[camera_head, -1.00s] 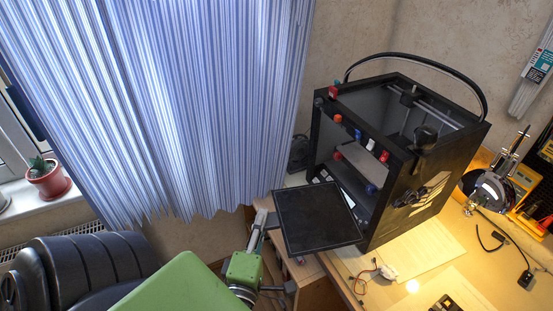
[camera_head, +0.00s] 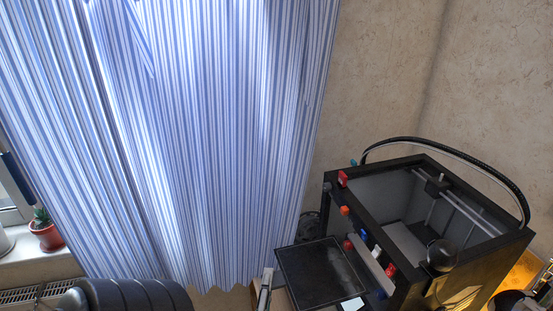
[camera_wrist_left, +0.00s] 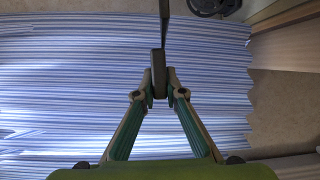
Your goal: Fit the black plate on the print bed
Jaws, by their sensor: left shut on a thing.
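The black plate (camera_head: 322,272) is a flat dark square in front of the open face of the black 3D printer (camera_head: 385,284), in the lower middle of the head view. Its right side overlaps the printer's front in the picture; I cannot tell whether they touch. My left gripper (camera_head: 266,284) is at the plate's left edge. In the left wrist view my left gripper (camera_wrist_left: 159,85) is shut on the plate, which shows edge-on as a thin dark strip (camera_wrist_left: 164,28). A light grey surface, possibly the print bed (camera_head: 405,242), shows inside the printer. My right gripper is out of view.
A striped curtain (camera_head: 190,140) hangs at the left and centre. A black chair (camera_head: 135,295) stands at the bottom left, near a potted plant (camera_head: 46,232) on the sill. A black cable (camera_head: 455,148) arches over the printer's back. Red and blue parts line the printer's front.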

